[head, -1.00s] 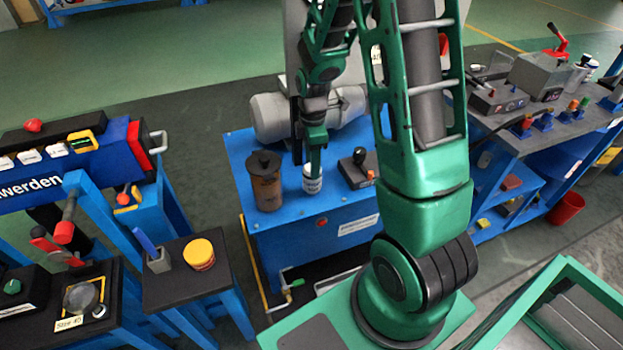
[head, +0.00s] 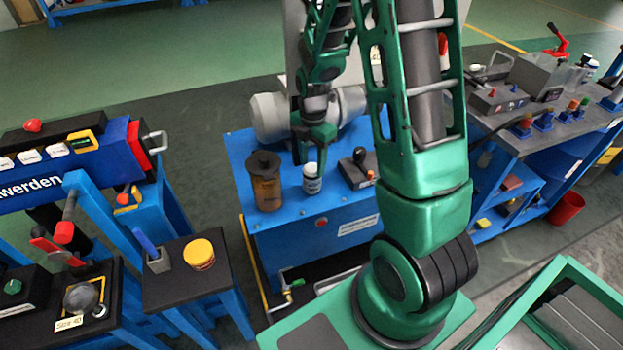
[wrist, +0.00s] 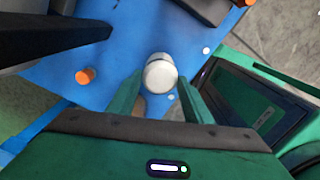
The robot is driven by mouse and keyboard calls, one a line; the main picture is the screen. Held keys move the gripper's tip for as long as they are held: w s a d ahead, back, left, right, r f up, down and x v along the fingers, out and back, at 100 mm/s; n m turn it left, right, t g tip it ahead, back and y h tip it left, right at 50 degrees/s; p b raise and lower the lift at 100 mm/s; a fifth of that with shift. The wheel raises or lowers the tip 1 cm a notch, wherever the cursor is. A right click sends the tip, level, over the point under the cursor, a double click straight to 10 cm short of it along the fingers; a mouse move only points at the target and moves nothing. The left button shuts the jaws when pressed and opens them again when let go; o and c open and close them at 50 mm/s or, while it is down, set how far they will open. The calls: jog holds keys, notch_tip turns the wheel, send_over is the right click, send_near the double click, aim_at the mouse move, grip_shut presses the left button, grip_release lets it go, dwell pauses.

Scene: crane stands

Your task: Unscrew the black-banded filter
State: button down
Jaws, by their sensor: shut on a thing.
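The black-banded filter (head: 312,182) is a small white upright cylinder with a dark band, on the blue bench top. Its round white top shows between the fingers in the wrist view (wrist: 160,75). My gripper (head: 312,155) is over it, pointing down, and is shut on it. In the wrist view one green finger of my gripper (wrist: 160,80) is on each side of the filter's top.
A brown canister (head: 265,185) with a black lid stands left of the filter. A black joystick box (head: 358,170) stands close on its right. A grey motor (head: 270,115) lies behind. A yellow-lidded can (head: 199,256) is on the dark side table.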

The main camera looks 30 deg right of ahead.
jog(key=n, duration=0.4)
dwell(0.3)
jog(key=n, duration=0.5)
jog(key=c, duration=0.8)
grip_release()
jog(key=shift+c, duration=1)
